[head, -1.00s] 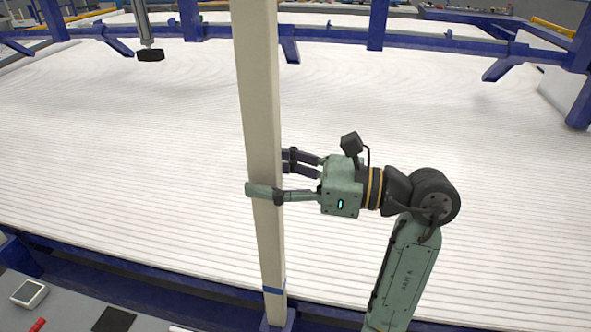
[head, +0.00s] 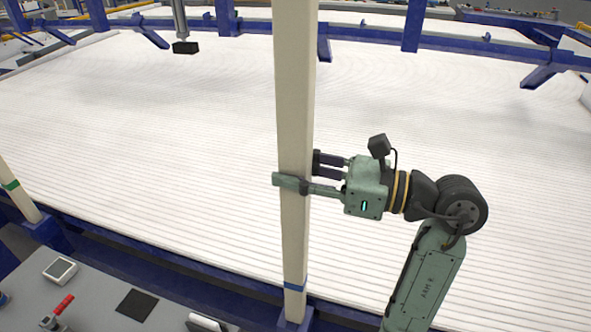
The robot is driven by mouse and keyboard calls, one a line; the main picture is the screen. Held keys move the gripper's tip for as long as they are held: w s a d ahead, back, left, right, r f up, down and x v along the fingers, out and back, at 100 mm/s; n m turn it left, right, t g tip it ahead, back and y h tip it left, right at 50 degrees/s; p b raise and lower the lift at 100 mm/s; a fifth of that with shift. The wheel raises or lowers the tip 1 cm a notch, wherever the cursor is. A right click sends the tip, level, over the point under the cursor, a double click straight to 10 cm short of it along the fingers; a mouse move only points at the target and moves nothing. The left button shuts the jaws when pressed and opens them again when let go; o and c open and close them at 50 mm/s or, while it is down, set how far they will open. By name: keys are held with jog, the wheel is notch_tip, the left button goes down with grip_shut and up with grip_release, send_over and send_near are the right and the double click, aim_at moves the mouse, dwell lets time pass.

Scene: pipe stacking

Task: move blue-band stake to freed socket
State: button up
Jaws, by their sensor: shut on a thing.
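The blue-band stake (head: 296,100) is a tall, pale square post, standing nearly upright in the middle of the head view. Its blue band (head: 295,286) is close to its lower end. The foot of the stake meets a blue socket (head: 296,322) at the bottom edge of the view; I cannot tell how deep it sits. My gripper (head: 296,183) is shut on the stake around its middle, coming from the right. The stake's top is out of view.
A green-band stake (head: 18,195) stands at the left edge in a blue socket (head: 45,229). White ribbed pipes (head: 150,110) fill the rack behind a blue rail (head: 160,257). A grey worktop (head: 95,300) at lower left holds a white device (head: 60,270), a black pad (head: 136,305) and a red-handled tool (head: 62,306).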

aim_at(315, 28)
grip_shut()
jog(key=shift+r, duration=0.1)
jog(key=shift+r+p, duration=2.35)
jog(key=shift+r, duration=2.05)
jog(key=shift+r+p, duration=1.8)
jog(key=shift+r, duration=4.2)
